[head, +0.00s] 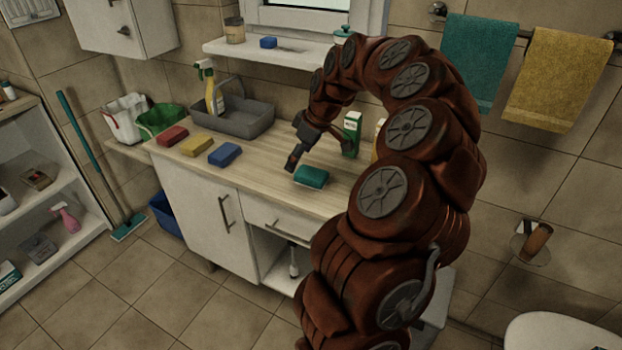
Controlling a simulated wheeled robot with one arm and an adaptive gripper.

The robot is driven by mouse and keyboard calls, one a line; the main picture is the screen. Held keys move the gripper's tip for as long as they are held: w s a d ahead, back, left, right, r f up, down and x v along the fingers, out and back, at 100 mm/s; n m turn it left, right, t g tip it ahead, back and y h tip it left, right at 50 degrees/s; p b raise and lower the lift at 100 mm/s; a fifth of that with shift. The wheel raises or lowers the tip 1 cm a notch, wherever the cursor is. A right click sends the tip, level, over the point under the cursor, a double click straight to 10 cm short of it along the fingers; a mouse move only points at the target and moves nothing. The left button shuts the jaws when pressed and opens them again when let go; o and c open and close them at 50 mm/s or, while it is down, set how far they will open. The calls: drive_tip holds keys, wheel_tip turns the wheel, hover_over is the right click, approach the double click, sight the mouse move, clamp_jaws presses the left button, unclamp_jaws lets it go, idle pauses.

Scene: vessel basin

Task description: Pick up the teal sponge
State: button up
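The teal sponge (311,176) lies flat on the wooden counter top (262,178), near its front edge. It has a teal top and a darker lower side. My gripper (292,160) points down over the counter, just left of and behind the sponge, and looks apart from it. The gripper is small and dark here, so I cannot tell how far its fingers are open. My red-brown arm arches over from the right and hides the right part of the counter.
Red (172,136), yellow (197,146) and blue (225,154) sponges lie in a row to the left. A grey basin (246,121) with a spray bottle (212,92) stands behind them. A green-white box (352,134) stands behind the teal sponge. A shelf (270,50) hangs above.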

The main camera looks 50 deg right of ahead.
approach(314, 173)
drive_tip(key=shift+w+a+f+h, duration=0.15)
drive_tip(key=shift+w+a+f, duration=0.05)
drive_tip(key=shift+a+f, duration=0.3)
drive_tip(key=shift+w+a+f+h, duration=0.2)
drive_tip(key=shift+a+f, duration=0.2)
drive_tip(key=shift+f, duration=0.2)
drive_tip(key=shift+d+f, duration=0.1)
drive_tip(key=shift+f, duration=0.15)
drive_tip(key=shift+p+x, duration=0.35)
drive_tip(key=shift+x, duration=0.7)
drive_tip(key=shift+d+p+x, duration=0.15)
drive_tip(key=shift+p+x, duration=0.4)
drive_tip(key=shift+x, duration=0.75)
drive_tip(key=shift+d+p+x, duration=0.15)
drive_tip(key=shift+p+x, duration=0.4)
drive_tip(key=shift+x, duration=0.75)
drive_tip(key=shift+w, duration=0.15)
drive_tip(key=shift+c, duration=0.2)
drive_tip(key=c, duration=0.9)
drive_tip(key=shift+r, duration=0.1)
